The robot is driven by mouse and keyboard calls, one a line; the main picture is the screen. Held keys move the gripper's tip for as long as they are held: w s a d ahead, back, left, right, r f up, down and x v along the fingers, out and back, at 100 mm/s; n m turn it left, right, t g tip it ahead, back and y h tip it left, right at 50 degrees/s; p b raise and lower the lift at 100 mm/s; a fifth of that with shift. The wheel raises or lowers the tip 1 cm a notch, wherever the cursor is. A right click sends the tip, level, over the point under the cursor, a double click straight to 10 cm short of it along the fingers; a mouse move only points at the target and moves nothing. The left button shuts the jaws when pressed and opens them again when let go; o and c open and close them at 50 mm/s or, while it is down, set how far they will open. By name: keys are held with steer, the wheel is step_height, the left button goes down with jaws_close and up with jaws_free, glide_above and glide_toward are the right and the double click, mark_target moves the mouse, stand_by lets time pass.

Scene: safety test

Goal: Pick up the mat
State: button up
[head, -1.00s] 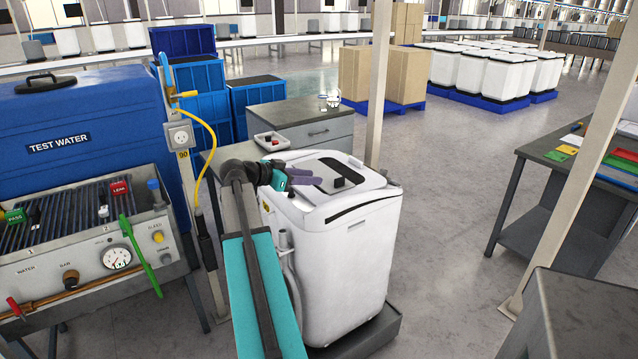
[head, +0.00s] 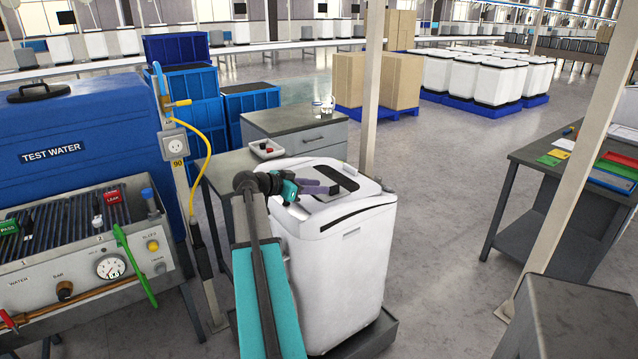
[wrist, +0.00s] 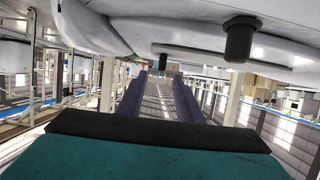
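I cannot surely make out a mat. A dark flat rectangle (head: 338,173) lies on the lid of the white washing machine (head: 345,260); whether it is a mat or part of the lid I cannot tell. A small black block sits on the lid at my fingertips, and a black knob-like piece (wrist: 240,40) shows in the wrist view. My gripper (head: 334,188), with purple fingers, is over the machine's top, beside the dark rectangle. In the wrist view the fingers (wrist: 160,95) stand apart with nothing seen between them.
A post (head: 372,90) rises just behind the machine. The test-water bench (head: 75,240) is at left, and a table with coloured sheets (head: 560,150) at right. Floor between is clear.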

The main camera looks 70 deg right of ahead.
mark_target(331, 187)
steer(key=shift+x, duration=1.6)
steer(key=shift+p+x, duration=1.15)
steer(key=shift+x, duration=0.75)
steer(key=shift+s+d+f, duration=0.2)
steer(key=shift+d+f, duration=0.05)
steer(key=shift+d, duration=0.4)
steer(key=shift+c, duration=0.2)
jaws_close()
